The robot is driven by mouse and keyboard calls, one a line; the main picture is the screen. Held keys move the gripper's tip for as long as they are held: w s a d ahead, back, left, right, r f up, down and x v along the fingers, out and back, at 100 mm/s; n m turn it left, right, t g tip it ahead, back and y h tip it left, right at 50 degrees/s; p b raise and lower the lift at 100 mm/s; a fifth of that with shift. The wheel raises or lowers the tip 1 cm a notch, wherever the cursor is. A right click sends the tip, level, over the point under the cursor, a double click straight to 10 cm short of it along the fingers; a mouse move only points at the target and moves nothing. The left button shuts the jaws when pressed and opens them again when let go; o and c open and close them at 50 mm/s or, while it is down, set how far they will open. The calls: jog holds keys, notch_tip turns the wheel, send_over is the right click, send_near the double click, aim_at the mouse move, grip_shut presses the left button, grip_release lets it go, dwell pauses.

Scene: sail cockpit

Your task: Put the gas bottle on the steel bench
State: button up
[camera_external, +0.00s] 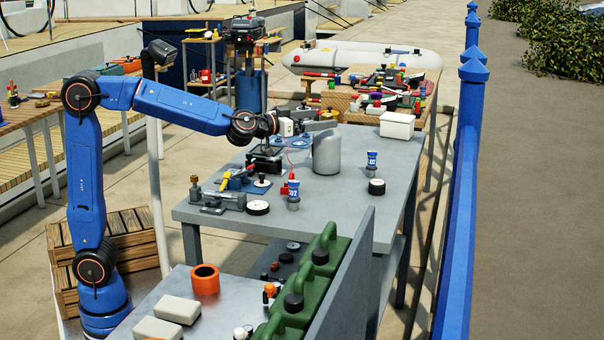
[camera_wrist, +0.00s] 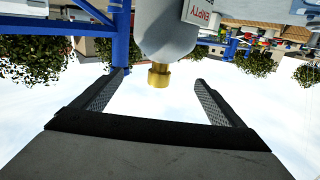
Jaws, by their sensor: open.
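The gas bottle (camera_external: 327,155) is a pale grey cylinder standing upright on a grey metal-looking bench (camera_external: 262,226). In the wrist view, which is upside down, the grey bottle (camera_wrist: 168,35) shows a brass valve and a label reading EMPTY.
Tools and a clamp (camera_external: 217,201) lie left. A nearer grey table holds green jerrycans (camera_external: 325,250) and an orange ring (camera_external: 205,281). A blue railing (camera_external: 463,180) runs along the right.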

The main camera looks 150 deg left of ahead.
aim_at(315, 147)
jog(key=d+f+h, duration=0.1)
jog(key=f, duration=0.1)
jog(key=d+f+h, duration=0.1)
jog(key=f, duration=0.2)
jog(key=d+f+h, duration=0.1)
jog(key=f, duration=0.2)
jog(key=shift+w+d+f, duration=0.1)
jog(key=shift+w+d, duration=0.05)
jog(key=shift+d, duration=0.05)
jog(key=shift+x, duration=3.65)
jog(key=c, duration=1.8)
jog(key=shift+c, duration=1.1)
jog(key=shift+r, duration=5.05)
jog(key=w+d+f+m+t+h, duration=0.1)
jog(key=w+d+m+t, duration=0.2)
jog(key=w, duration=0.7)
jog(key=w+d+f+m+t+h, duration=0.2)
jog(key=w+d+m+t, duration=0.1)
jog(key=w, duration=0.8)
jog(key=w+d+f+m+t+h, duration=0.1)
jog(key=w+d+m+t+h, duration=0.1)
jog(key=w+d+m+t, duration=0.2)
jog(key=w+d+t, duration=0.1)
jog(key=w+d, duration=0.2)
jog(key=w, duration=0.4)
jog(key=shift+f, duration=0.3)
